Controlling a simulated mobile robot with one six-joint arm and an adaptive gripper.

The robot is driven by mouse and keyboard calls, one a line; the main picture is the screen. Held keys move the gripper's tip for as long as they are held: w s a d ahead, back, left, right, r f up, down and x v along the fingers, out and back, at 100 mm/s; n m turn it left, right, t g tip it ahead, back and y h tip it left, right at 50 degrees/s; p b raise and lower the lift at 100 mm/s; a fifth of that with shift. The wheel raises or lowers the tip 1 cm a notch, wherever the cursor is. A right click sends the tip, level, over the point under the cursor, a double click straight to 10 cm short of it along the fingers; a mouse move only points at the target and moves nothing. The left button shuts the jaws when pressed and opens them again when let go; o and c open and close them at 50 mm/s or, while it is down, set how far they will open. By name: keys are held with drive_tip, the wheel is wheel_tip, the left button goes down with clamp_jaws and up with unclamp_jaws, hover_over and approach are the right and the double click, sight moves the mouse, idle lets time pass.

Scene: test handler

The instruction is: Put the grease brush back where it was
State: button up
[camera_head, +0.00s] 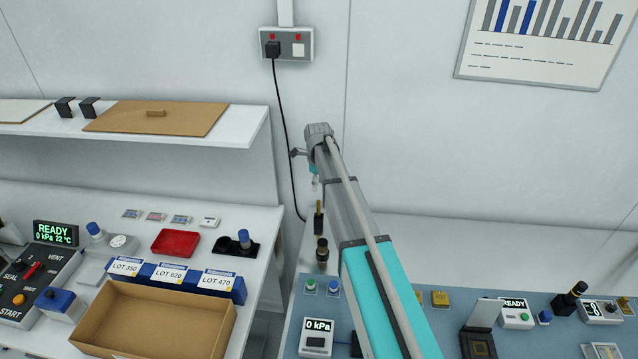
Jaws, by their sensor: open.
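I cannot make out a grease brush for certain. A slim dark upright piece with a brass-coloured band (318,217) shows just left of my arm. Below it, a short dark cylindrical piece with a brownish top (322,254) stands by the back left of the blue-grey bench (294,344). Either may be the brush or its holder; whether they touch is unclear. My arm reaches up from the lower right past them.
On the left white bench are an open cardboard box (226,338), a red tray (175,243), blue lot bins (238,289) and a black holder (223,246). A shelf (242,131) overhangs it. Several devices stand on the blue-grey bench, right of my arm. A gap separates the benches.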

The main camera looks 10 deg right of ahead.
drive_tip(key=shift+r+p, duration=0.55)
drive_tip(key=shift+r, duration=0.3)
drive_tip(key=shift+s, duration=0.1)
drive_tip(key=s+n, duration=2.5)
drive_tip(key=s, duration=0.4)
drive_tip(key=shift+s+d, duration=0.2)
drive_tip(key=shift+s, duration=0.05)
